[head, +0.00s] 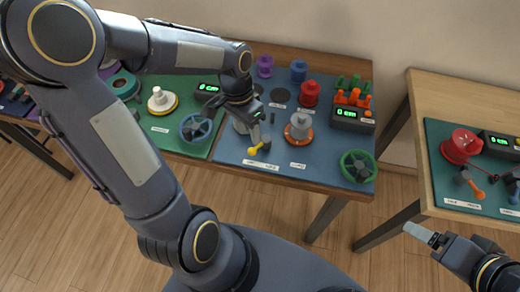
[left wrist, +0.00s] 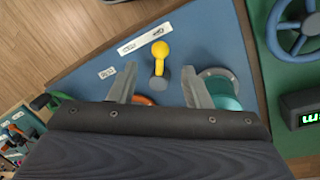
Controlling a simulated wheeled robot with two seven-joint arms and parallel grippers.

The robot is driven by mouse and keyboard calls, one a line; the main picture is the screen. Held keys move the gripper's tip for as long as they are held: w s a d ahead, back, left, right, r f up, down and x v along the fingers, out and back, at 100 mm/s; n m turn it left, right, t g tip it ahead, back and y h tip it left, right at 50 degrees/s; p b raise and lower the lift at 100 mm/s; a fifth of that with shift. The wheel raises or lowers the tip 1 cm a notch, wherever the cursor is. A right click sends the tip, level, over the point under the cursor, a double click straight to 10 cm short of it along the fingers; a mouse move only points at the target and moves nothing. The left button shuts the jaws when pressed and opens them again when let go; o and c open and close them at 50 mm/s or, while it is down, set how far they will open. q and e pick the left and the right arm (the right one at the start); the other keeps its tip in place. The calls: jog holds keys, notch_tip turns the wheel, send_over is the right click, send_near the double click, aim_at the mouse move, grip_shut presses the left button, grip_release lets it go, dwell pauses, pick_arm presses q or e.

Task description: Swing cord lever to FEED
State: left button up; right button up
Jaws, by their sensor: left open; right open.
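A lever with a yellow handle (head: 256,150) and a grey hub stands on the blue mat (head: 225,150), near its front edge. Small white labels (head: 261,165) lie in front of it, too small to read. In the left wrist view the yellow handle (left wrist: 160,50) points from its hub toward the labels (left wrist: 145,38). My left gripper (head: 256,130) is open just above and behind the lever. In the left wrist view its two fingers (left wrist: 159,72) are on either side of the lever, apart from it. My right gripper (head: 416,231) is open and empty, in front of the right table.
An orange-based spool (head: 298,127) and a green handwheel (head: 358,166) are right of the lever. A blue handwheel (head: 196,129) is on the left. A teal spool (left wrist: 222,88) is close beside one left finger. A display box (head: 354,117) stands behind; another table (head: 440,95) is at right.

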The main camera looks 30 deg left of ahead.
aim_at(251, 149)
pick_arm(q)
jog(key=f, duration=0.4)
jog(key=d+f, duration=0.1)
jog(key=f, duration=0.1)
jog(key=shift+s+f, duration=0.2)
jog(key=shift+s, duration=0.05)
jog(key=c, duration=0.9)
